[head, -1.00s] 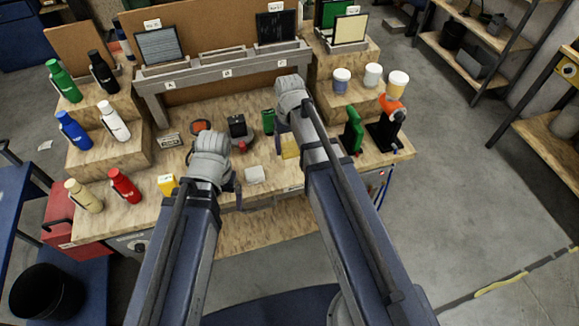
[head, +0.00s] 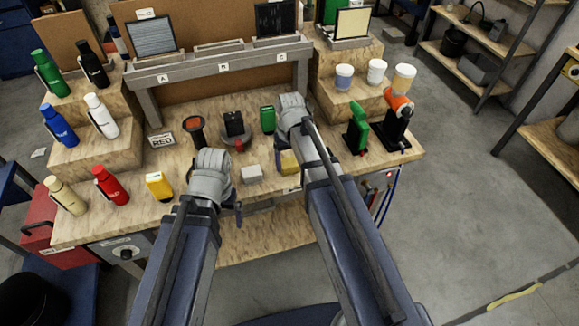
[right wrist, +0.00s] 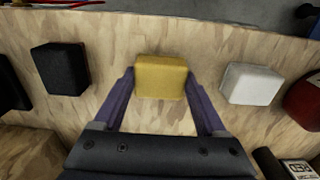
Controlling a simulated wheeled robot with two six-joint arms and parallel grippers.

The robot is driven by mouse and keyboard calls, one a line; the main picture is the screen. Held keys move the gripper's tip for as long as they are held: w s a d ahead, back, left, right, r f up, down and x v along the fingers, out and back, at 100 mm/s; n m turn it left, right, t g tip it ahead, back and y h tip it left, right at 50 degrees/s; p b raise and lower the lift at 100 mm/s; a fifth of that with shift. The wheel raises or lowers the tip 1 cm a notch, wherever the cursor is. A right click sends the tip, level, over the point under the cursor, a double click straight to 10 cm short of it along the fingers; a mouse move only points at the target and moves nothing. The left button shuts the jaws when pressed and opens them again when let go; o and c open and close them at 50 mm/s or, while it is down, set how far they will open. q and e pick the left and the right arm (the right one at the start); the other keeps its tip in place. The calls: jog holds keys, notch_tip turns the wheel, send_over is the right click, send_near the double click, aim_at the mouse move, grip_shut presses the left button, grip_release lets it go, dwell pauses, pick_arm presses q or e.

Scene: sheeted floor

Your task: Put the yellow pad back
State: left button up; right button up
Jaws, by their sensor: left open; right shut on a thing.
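The yellow pad (right wrist: 160,77) is a small rounded block between the two fingers of my right gripper (right wrist: 161,98), which is shut on it. In the head view the yellow pad (head: 289,162) shows at the bench's front, beside my right wrist. A white pad (right wrist: 252,84) and a black pad (right wrist: 62,68) lie on either side of it in the right wrist view. The white pad (head: 252,173) is also in the head view. I cannot tell whether the yellow pad touches the bench. My left gripper (head: 237,208) is open near the front edge, mostly hidden by its wrist.
A yellow box (head: 158,186) and a red bottle (head: 111,185) stand left of my left arm. A green case (head: 267,119) and a black device (head: 234,124) are behind the pads. A green-handled tool (head: 357,130) stands right of my right arm.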

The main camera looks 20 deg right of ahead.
aim_at(290, 162)
jog(key=o, duration=1.1)
jog(key=shift+r, duration=0.1)
notch_tip(290, 162, up, 12)
jog(key=p, duration=1.2)
notch_tip(290, 162, down, 12)
jog(key=b, duration=1.1)
jog(key=shift+b, duration=0.4)
